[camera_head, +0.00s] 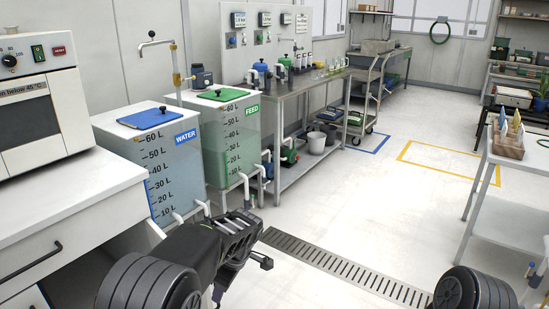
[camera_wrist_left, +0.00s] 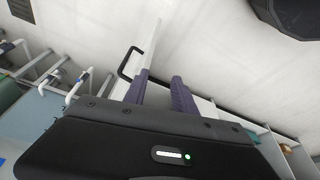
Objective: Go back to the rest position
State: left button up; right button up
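My left gripper (camera_head: 240,232) is at the lower middle of the head view, in front of the green tank and above the floor. Its two dark purple fingers also show in the left wrist view (camera_wrist_left: 160,78). They stand apart with a clear gap, and nothing is between them. A dark handle (camera_wrist_left: 128,63) on a white front shows beyond the fingers. Part of my right arm (camera_head: 470,290) shows at the lower right of the head view, but I see no right gripper fingers.
A white cabinet (camera_head: 60,205) with drawers stands at the left. The water tank (camera_head: 160,165) and the feed tank (camera_head: 230,140) stand beside it. A metal bench (camera_head: 300,88) runs behind. A white table (camera_head: 520,165) is at the right. The middle floor (camera_head: 350,215) is open.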

pick_arm(q)
jog(key=s+d+f+m+h+b, duration=0.1)
jog(key=s+d+f+m+h, duration=0.2)
jog(key=f, duration=0.5)
jog(key=s+d+f+m+t+h+b, duration=0.1)
jog(key=s+d+f+m+b, duration=0.1)
jog(key=s+f+m, duration=0.4)
jog(key=s+d+f+m+h+b, duration=0.1)
jog(key=d+f+m, duration=0.15)
jog(key=f, duration=0.65)
jog(key=s+a+f+g+h+b, duration=0.1)
jog(key=s+f+b, duration=0.2)
jog(key=s+f, duration=0.5)
jog(key=s+a+f+h+b, duration=0.1)
jog(key=s+f+b, duration=0.25)
jog(key=s, duration=0.85)
pick_arm(e)
notch_tip(320, 180, down, 10)
jog(key=w+d, duration=0.2)
pick_arm(q)
notch_tip(320, 180, up, 28)
jog(key=s+p, duration=0.2)
jog(key=p, duration=2.7)
jog(key=shift+s+d+g+h, duration=0.15)
jog(key=shift+d+g+h, duration=0.15)
jog(key=shift+d+g, duration=0.1)
pick_arm(e)
notch_tip(320, 180, up, 29)
jog(key=s+a, duration=0.2)
